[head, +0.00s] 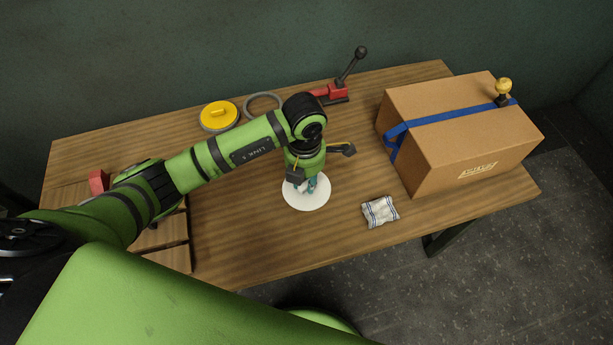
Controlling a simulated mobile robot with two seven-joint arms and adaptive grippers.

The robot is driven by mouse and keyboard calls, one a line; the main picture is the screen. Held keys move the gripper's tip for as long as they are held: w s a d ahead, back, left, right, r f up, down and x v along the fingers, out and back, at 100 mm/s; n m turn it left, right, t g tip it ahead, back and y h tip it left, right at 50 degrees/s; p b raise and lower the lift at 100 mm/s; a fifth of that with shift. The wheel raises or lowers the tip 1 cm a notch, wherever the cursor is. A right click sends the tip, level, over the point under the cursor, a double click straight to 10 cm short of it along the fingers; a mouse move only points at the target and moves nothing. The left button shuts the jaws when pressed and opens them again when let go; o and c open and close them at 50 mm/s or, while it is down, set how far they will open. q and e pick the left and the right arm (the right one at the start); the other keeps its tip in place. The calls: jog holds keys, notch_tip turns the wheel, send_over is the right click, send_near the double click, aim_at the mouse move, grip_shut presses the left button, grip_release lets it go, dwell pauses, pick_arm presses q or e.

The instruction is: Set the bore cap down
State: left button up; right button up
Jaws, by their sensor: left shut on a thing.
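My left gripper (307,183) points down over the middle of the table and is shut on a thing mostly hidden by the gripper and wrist. A little teal shows at the fingertips. Directly below is a flat white disc (308,204); I cannot tell whether it is part of the held thing or lies separately on the wood. I cannot tell for sure which is the bore cap. My right gripper is not in view.
An empty grey ring (262,94) and a red clamp with a black lever (335,92) stand at the back. A cardboard box (450,150) with a blue strap and a yellow-knobbed stamp fills the right. A folded cloth (380,211) lies at the front.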

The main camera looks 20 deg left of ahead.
aim_at(305, 194)
pick_arm(q)
jog(key=shift+a, duration=0.15)
jog(key=shift+f+b, duration=0.5)
notch_tip(305, 194, down, 4)
jog(key=b, duration=0.4)
jog(key=shift+f, duration=0.25)
jog(key=shift+f+b, duration=0.45)
jog(key=shift+f, duration=0.1)
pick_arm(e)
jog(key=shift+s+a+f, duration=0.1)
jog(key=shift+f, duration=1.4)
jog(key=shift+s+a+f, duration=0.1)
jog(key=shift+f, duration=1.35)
pick_arm(q)
jog(key=shift+f, duration=0.25)
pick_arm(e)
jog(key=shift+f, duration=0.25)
pick_arm(q)
jog(key=o, duration=1)
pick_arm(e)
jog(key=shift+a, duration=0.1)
pick_arm(q)
notch_tip(305, 194, up, 12)
jog(key=shift+r, duration=0.1)
